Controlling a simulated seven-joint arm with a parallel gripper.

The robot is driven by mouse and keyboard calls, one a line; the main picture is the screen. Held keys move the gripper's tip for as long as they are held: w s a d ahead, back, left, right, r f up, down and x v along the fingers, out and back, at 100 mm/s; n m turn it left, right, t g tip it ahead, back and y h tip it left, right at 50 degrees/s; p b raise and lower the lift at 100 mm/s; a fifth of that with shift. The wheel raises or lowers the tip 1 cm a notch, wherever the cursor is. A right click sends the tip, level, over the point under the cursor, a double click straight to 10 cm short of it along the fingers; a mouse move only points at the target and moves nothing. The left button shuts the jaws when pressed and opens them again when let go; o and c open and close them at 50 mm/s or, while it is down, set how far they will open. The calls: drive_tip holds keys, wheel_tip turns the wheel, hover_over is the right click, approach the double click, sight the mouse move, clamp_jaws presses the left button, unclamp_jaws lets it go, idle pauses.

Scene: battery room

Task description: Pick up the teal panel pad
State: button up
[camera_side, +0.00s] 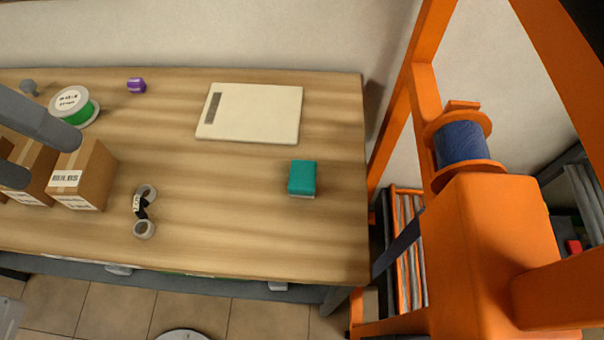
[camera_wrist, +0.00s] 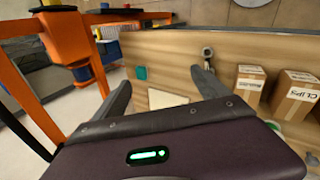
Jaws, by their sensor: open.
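The teal panel pad (camera_side: 302,175) is a small teal block with a pale underside, lying on the wooden table toward its right end. In the wrist view the teal pad (camera_wrist: 141,72) shows small and far off, a little left of centre between my fingers. My gripper (camera_side: 50,160) enters at the left edge of the side view, far from the pad. In the wrist view my gripper (camera_wrist: 161,78) has its two grey fingers spread, with nothing between them.
A cream board (camera_side: 252,114) lies behind the pad. Cardboard boxes (camera_side: 85,175), a green spool (camera_side: 73,105), a purple item (camera_side: 136,85) and a grey two-ended part (camera_side: 144,229) stand left. An orange frame (camera_side: 420,95) rises beyond the right edge. Table around the pad is clear.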

sight(303, 174)
drive_tip(key=w+d+f+n+g+h, duration=0.35)
drive_tip(key=w+d, duration=0.25)
drive_tip(key=d, duration=0.5)
drive_tip(key=w+d+f+n+t+h, duration=0.1)
drive_tip(key=w+d+f+n, duration=0.1)
drive_tip(key=f+n, duration=0.2)
drive_tip(key=w+d+f+n+h, duration=0.1)
drive_tip(key=w+d+f+n, duration=0.2)
drive_tip(key=f, duration=0.6)
drive_tip(key=w+d+f+n+t+h, duration=0.1)
drive_tip(key=w+d+f+n, duration=0.1)
drive_tip(key=f+n, duration=0.3)
drive_tip(key=shift+w+d+f+t, duration=0.2)
drive_tip(key=shift+d+f, duration=0.1)
drive_tip(key=shift+f, duration=0.15)
drive_tip(key=shift+w+d+f+t, duration=0.15)
drive_tip(key=shift+d+f, duration=0.1)
drive_tip(key=shift+f, duration=0.15)
drive_tip(key=x, duration=0.7)
drive_tip(key=shift+w+d+r, duration=0.1)
drive_tip(key=shift+w, duration=0.05)
drive_tip(key=shift+r, duration=0.1)
drive_tip(key=c, duration=1.5)
